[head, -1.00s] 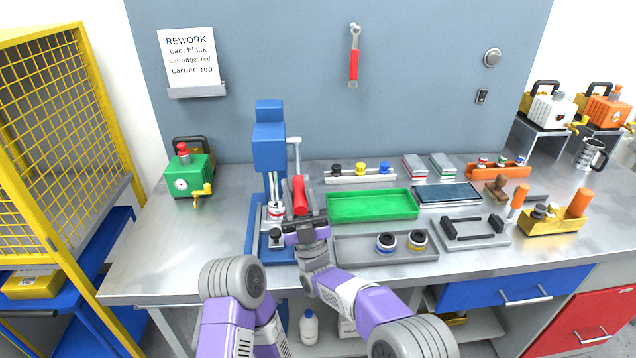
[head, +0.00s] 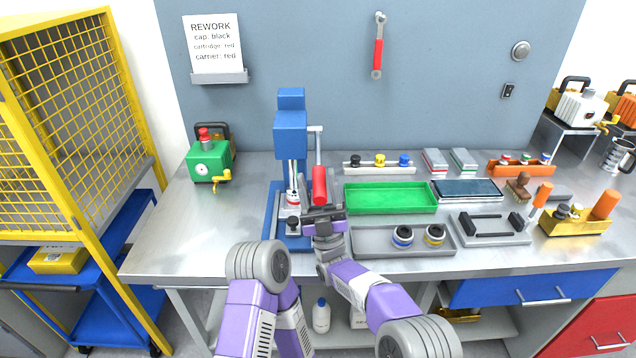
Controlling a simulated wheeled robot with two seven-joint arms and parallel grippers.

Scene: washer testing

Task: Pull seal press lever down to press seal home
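The blue seal press (head: 290,140) stands on a blue base at the left of the bench. Its lever hangs down on the press's right side and ends in a red handle (head: 319,185). A small white and red part (head: 293,198) sits under the press ram. My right gripper (head: 322,212) is at the lower end of the red handle, in front of the press. Its fingers are small and partly hidden, so I cannot tell whether they grip the handle. My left arm (head: 262,290) is low at the front; its gripper is not visible.
A green tray (head: 390,198) lies right of the press, and a grey tray (head: 376,240) with two ringed parts is in front of it. A green pump unit (head: 208,160) stands to the left. The bench's left front is clear.

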